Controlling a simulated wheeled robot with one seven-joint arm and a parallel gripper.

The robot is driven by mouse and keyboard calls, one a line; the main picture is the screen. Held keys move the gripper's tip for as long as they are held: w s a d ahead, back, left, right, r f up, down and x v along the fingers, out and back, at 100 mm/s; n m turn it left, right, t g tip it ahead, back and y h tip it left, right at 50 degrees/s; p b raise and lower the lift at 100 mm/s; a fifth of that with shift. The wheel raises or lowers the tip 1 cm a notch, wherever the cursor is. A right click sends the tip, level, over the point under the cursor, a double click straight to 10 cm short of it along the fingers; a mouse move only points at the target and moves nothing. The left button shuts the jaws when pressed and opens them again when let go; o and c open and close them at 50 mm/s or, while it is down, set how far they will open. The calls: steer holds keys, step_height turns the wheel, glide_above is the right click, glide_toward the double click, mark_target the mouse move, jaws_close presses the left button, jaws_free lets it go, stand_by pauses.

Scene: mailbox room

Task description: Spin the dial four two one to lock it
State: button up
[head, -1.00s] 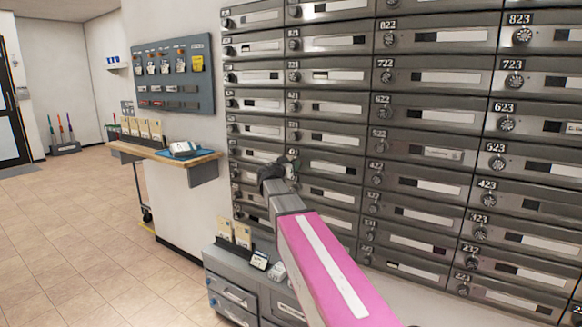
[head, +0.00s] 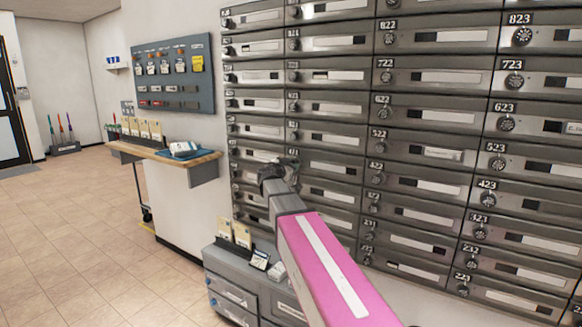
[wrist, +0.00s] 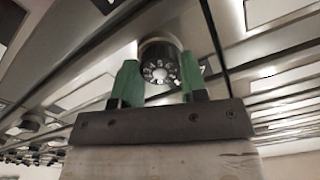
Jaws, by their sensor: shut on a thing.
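A round dark dial (wrist: 160,64) with a ring of pale numbers sits on a metal mailbox door in the wrist view. My gripper (wrist: 160,84) has its two green fingers on either side of the dial, shut on its sides. In the head view my gripper (head: 289,166) is at a door in the second mailbox column from the left. It hides that dial and the door's number there. The numbers on the dial are too small to read for sure.
Similar dials and doors surround it, including a dial (head: 378,179) to the right. A grey cabinet (head: 234,297) stands below my arm. A wooden shelf (head: 130,149) juts from the wall at left. The tiled floor (head: 70,240) at left is open.

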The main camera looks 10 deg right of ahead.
steer(key=shift+f, duration=0.1)
steer(key=o, duration=0.9)
steer(key=v, duration=1)
steer(key=shift+s+a, duration=0.25)
steer(key=shift+s, duration=0.05)
